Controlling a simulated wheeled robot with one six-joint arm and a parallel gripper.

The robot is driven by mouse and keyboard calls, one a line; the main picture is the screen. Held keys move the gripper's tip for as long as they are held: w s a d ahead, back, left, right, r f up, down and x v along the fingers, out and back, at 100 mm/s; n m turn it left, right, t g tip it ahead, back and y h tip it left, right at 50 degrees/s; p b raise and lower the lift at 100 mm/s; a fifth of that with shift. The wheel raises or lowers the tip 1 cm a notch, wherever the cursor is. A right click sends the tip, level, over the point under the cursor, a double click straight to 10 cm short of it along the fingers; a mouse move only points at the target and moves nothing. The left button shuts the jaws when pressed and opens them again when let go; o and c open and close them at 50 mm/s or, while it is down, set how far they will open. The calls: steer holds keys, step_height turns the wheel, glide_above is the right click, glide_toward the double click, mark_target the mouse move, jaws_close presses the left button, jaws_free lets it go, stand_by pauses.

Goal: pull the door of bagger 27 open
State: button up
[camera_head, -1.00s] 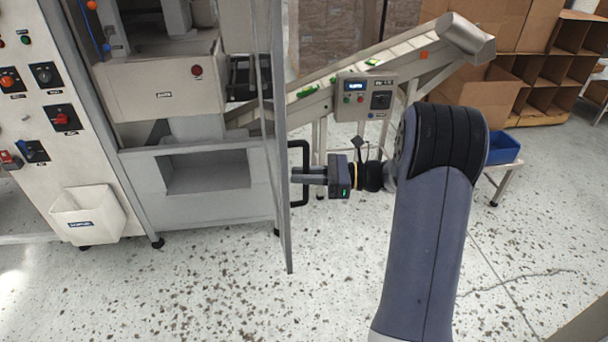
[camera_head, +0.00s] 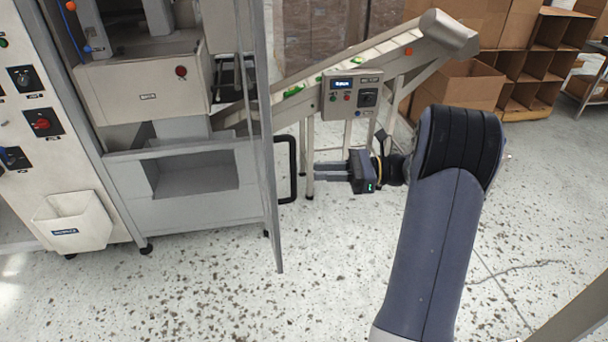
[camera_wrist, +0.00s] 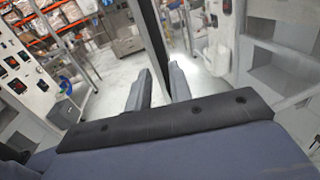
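The bagger's door (camera_head: 268,200) stands swung out from the cabinet front and is seen nearly edge-on in the head view. Its lower corner reaches out over the floor. A black bar handle (camera_head: 293,170) is on the right side of the door. I cannot read number 27 on the bagger (camera_head: 150,90).
An inclined conveyor (camera_head: 310,80) with a control box (camera_head: 352,94) stands behind my gripper. A control cabinet (camera_head: 40,130) with a white bin (camera_head: 72,218) is at the left. Cardboard boxes (camera_head: 455,85) are at the back right.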

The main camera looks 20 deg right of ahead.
steer(key=v, duration=0.3)
steer(key=shift+a, duration=0.2)
steer(key=p+x, duration=0.2)
steer(key=x, duration=0.8)
steer(key=shift+w+r, duration=0.15)
steer(key=shift+a, duration=0.5)
